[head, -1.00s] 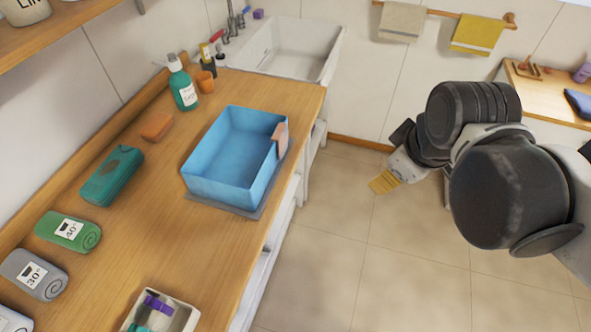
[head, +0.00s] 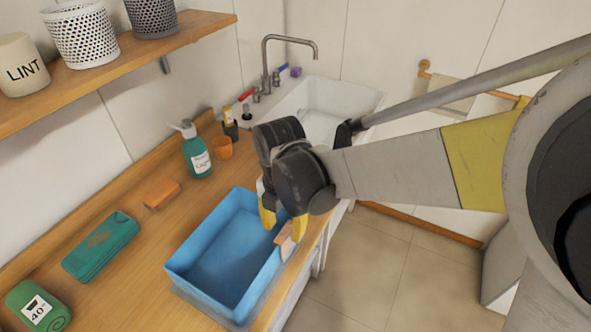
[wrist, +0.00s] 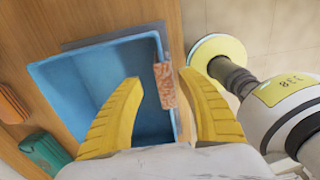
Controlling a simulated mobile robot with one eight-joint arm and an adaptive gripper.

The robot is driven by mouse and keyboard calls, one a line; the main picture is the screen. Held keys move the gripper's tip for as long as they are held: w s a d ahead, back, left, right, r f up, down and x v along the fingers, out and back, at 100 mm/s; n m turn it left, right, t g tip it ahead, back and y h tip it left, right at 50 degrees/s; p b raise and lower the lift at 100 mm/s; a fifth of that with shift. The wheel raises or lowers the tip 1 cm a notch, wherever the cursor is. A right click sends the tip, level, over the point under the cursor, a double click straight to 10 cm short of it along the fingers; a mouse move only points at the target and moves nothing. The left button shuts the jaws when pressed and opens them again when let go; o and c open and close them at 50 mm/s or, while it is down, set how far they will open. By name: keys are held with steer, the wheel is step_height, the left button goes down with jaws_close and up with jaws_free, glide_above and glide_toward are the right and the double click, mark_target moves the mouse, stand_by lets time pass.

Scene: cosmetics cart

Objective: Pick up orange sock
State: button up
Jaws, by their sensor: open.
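The orange sock (head: 285,240), a small pale orange piece, hangs over the right rim of the blue bin (head: 188,275). In the wrist view the sock (wrist: 165,86) shows as a mottled strip on the bin's rim (wrist: 95,42). My gripper (head: 282,224) is open, with its yellow fingers pointing down above that rim. In the wrist view the sock lies between the two fingers of my gripper (wrist: 160,78), nearer the right one. I cannot tell whether a finger touches it. The bin looks empty where I can see inside.
On the wooden counter, left of the bin, lie an orange block (head: 161,193), a teal case (head: 101,246) and a rolled green towel (head: 40,307). A soap bottle (head: 195,152) and an orange cup (head: 222,148) stand behind. A sink (head: 350,98) is beyond.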

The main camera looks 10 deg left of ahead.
mark_target(286, 244)
steer(key=f, duration=0.1)
steer(key=f+b, duration=0.1)
steer(key=f, duration=0.1)
steer(key=f+b, duration=0.1)
steer(key=f, duration=0.1)
steer(key=shift+s+d+f, duration=0.15)
steer(key=shift+s+d, duration=0.05)
steer(key=shift+s, duration=0.2)
jaws_close()
